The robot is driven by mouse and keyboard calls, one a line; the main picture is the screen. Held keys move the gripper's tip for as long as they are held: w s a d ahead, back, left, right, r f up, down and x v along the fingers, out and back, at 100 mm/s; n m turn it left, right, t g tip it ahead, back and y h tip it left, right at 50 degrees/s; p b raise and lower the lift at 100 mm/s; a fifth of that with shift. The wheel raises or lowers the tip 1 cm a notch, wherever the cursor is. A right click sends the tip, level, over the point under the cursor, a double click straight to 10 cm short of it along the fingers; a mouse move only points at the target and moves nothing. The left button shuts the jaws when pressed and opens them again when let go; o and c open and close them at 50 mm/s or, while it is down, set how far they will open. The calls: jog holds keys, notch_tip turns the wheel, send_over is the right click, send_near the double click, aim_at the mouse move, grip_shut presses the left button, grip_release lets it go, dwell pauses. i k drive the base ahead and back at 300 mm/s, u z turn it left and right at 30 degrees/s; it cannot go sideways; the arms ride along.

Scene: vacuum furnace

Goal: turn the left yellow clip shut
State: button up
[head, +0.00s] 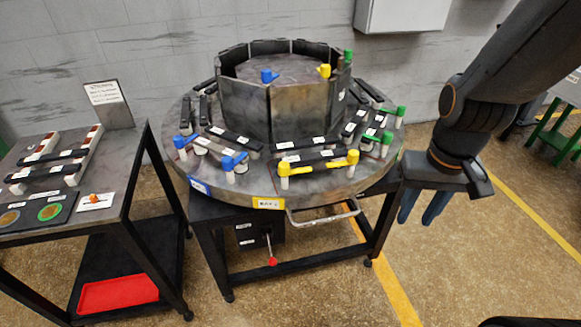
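The left yellow clip (285,171) stands on a white post at the front of the round grey table (240,190). Whether either arm lies over the bar is too small to tell. My gripper (416,222) hangs to the right of the table, fingers down, well apart from the clips. Its two blue fingers are spread with nothing between them.
Blue clips (234,162) stand at the table's left, green clips (387,138) at its right. A ring of dark upright plates (297,110) rises in the middle. A side table (120,185) stands at left. A red-knobbed lever (271,261) sits below.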

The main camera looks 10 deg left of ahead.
aim_at(284, 171)
jog(key=u, duration=0.15)
jog(key=k, duration=0.65)
jog(key=u, duration=0.75)
jog(key=i, duration=0.3)
jog(key=z, duration=0.15)
